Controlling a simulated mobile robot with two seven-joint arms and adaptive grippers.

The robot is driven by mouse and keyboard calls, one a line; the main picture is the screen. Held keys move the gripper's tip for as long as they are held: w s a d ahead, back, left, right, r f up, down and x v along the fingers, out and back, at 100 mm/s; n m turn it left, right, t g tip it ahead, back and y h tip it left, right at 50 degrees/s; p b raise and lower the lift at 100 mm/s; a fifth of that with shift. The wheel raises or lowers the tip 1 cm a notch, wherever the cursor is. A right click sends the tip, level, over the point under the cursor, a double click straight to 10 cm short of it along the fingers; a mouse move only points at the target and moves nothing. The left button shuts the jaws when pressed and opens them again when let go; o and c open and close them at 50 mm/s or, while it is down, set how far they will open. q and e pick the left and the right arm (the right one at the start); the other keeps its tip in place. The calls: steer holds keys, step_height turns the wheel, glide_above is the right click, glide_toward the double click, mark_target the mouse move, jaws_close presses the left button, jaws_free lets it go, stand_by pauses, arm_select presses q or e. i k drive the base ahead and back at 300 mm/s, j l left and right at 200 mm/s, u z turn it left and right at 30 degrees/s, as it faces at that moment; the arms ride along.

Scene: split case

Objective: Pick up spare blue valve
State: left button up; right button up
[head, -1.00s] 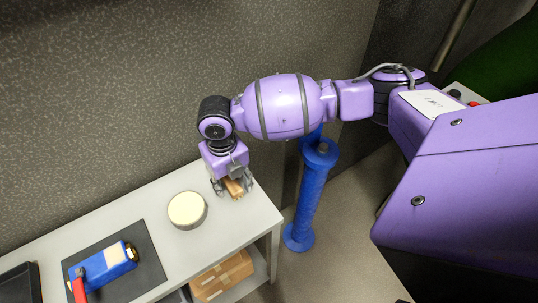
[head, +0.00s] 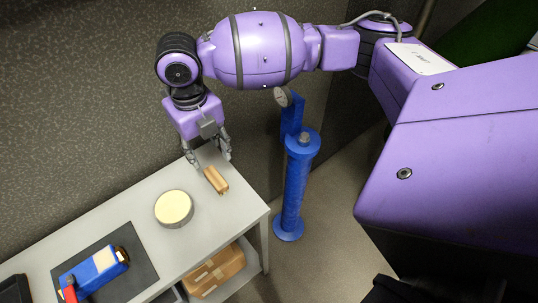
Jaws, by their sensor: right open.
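The blue valve (head: 97,270) with a red handle (head: 69,293) and brass-coloured ends lies on a dark mat (head: 139,266) on the grey table (head: 228,214), at the lower left of the head view. My right gripper (head: 208,163) is open and empty above the far right part of the table. It points down and is well apart from the valve. A small brown-orange block (head: 216,180) lies on the table just below its fingers. My left gripper is not in view.
A round cream-topped disc (head: 173,208) sits between the block and the mat. A blue pipe post (head: 295,190) with a gauge (head: 281,97) stands right of the table. A cardboard box (head: 218,270) is on the lower shelf. A black tray (head: 15,290) is at the far left.

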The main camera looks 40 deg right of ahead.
mark_target(94, 273)
steer(key=u, duration=1.05)
